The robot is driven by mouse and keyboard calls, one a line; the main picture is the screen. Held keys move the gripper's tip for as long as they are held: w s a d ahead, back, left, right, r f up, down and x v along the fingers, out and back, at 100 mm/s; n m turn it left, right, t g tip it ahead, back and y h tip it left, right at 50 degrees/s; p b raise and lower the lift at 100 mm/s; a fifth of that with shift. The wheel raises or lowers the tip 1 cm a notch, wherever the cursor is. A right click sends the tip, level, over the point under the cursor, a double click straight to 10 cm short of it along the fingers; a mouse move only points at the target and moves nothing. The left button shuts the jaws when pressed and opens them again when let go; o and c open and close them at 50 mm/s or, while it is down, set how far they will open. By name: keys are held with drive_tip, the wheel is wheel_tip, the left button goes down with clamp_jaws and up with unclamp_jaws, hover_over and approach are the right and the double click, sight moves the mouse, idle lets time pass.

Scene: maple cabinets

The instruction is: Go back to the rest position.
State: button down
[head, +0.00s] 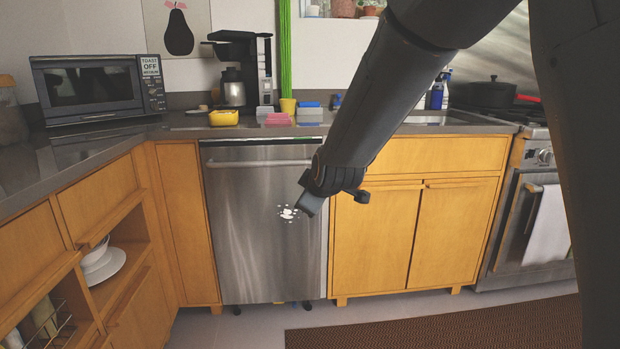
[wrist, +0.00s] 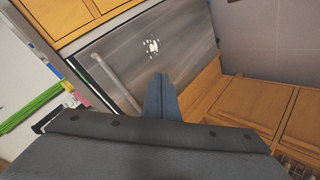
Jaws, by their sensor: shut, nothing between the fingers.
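My gripper (head: 311,204) hangs in front of the steel dishwasher (head: 250,230) in the head view, low and near its right side. In the wrist view my gripper (wrist: 158,92) shows its fingers together with nothing between them. The dishwasher (wrist: 170,45) stands beyond it, tilted in that view, with its door closed. My arm slants from the top right of the head view down to the gripper. Whether the fingers touch the dishwasher cannot be told.
A counter (head: 95,150) runs along the left and back, with a toaster oven (head: 90,88) and a coffee maker (head: 240,75). A stove (head: 525,190) stands at the right. A brown rug (head: 450,335) lies on the floor. An open shelf at left holds white dishes (head: 102,265).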

drive_tip(key=s+d+f+m+g+h, duration=0.1)
drive_tip(key=s+d+m+g, duration=0.2)
drive_tip(key=s, duration=1)
drive_tip(key=s+d+f+m+g+h, duration=0.1)
drive_tip(key=s+d+f+m+g, duration=0.2)
drive_tip(key=s, duration=1.1)
drive_tip(key=s+d+m+g, duration=0.3)
drive_tip(key=s+g, duration=0.1)
drive_tip(key=s, duration=0.9)
drive_tip(key=d+r+m+h+p, duration=0.1)
drive_tip(key=d+r+m+p, duration=0.3)
drive_tip(key=d+r+p, duration=0.6)
wheel_tip(320, 180, up, 3)
drive_tip(key=p, duration=1.1)
drive_tip(key=shift+d+p, duration=0.35)
drive_tip(key=shift+d, duration=0.05)
